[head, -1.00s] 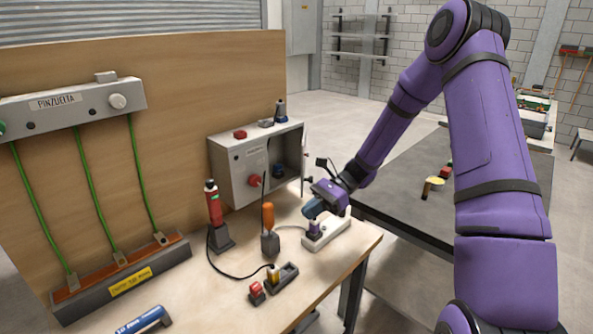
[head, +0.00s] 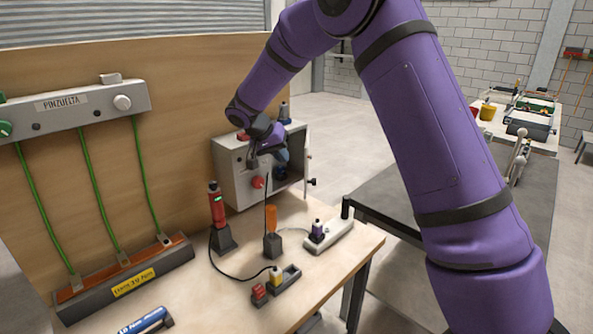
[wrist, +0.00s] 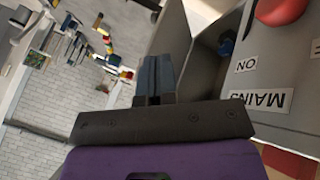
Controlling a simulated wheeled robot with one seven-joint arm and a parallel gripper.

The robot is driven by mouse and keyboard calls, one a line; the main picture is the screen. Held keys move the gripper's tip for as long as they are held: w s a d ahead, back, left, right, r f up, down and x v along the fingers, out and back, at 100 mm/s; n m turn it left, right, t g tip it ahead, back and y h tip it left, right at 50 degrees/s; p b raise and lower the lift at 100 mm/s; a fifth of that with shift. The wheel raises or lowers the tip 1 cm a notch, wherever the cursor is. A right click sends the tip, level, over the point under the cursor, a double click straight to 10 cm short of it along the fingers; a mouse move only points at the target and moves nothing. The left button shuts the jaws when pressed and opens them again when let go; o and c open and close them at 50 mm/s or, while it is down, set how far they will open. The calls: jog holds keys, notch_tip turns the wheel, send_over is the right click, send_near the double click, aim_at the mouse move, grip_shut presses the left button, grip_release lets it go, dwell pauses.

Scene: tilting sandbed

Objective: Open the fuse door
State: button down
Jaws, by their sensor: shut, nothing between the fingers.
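A grey fuse box (head: 230,172) stands at the back of the wooden bench, with a red knob (head: 258,182) on its front. Its right compartment is open. The fuse door (head: 306,160) stands swung out at the box's right edge, seen nearly edge-on, with a small black knob (head: 312,182). My gripper (head: 283,157) is shut and empty in front of the compartment and hides part of it. In the wrist view its blue-grey fingertips (wrist: 154,75) are together beside a grey panel (wrist: 172,38) that looks like the door. I cannot tell whether they touch.
A red-handled tool (head: 217,205) and an orange-handled tool (head: 271,218) stand in holders before the box. A pale tray (head: 335,236) with a purple-topped piece lies at the bench's right. Small items stand on the box top. Free floor lies right of the bench.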

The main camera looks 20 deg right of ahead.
aim_at(305, 173)
jog(key=w+x, duration=0.1)
jog(key=x, duration=0.7)
jog(key=shift+w+d+f+t, duration=0.2)
jog(key=shift+d+t, duration=0.1)
jog(key=shift+d, duration=0.05)
jog(key=shift+s+d+n+t, duration=0.3)
jog(key=shift+s+d+n, duration=0.25)
jog(key=shift+d, duration=0.2)
jog(key=s+d+n+t+y, duration=0.1)
jog(key=d+n+t+y, duration=0.1)
jog(key=d+n, duration=0.5)
jog(key=shift+s+d+t, duration=0.35)
jog(key=shift+d+t, duration=0.45)
jog(key=shift+d, duration=2.05)
jog(key=shift+r, duration=0.1)
